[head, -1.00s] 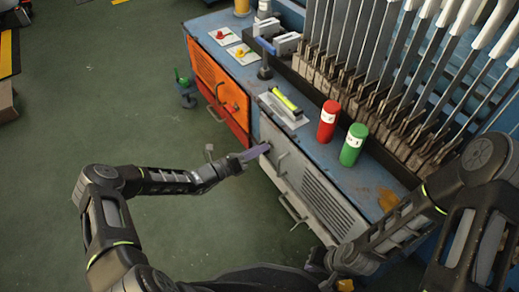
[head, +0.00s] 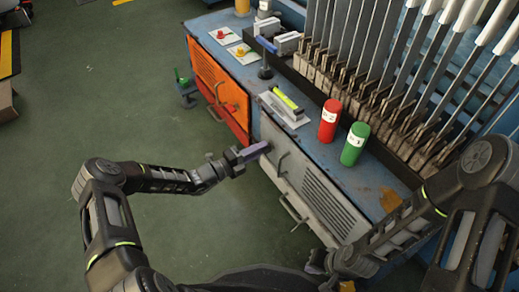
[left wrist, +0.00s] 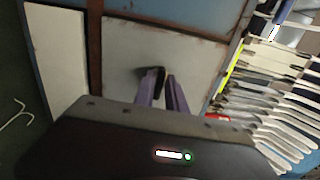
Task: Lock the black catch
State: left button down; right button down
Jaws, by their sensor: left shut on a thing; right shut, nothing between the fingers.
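My left gripper (head: 264,148) is at the upper left of the grey cabinet door (head: 305,180). It also shows in the left wrist view (left wrist: 161,76), with its purple fingers close together against the pale door. A small dark part, apparently the black catch (left wrist: 147,71), shows at the fingertips and partly to their left. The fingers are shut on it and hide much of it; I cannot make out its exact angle. In the head view the fingers cover the catch. My right gripper (head: 318,262) is low near the front of my body, shut and empty.
An orange cabinet door (head: 213,80) is left of the grey one. A red bottle (head: 329,121), a green bottle (head: 354,145) and a yellow-green item (head: 286,100) stand or lie on the blue top. Metal boards rise behind.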

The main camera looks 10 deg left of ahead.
dwell(0.3)
pick_arm(q)
jog(key=c, duration=1.5)
grip_release()
jog(key=p+v, duration=0.2)
jog(key=v, duration=0.5)
jog(key=shift+s+a, duration=0.3)
jog(key=shift+s, duration=0.05)
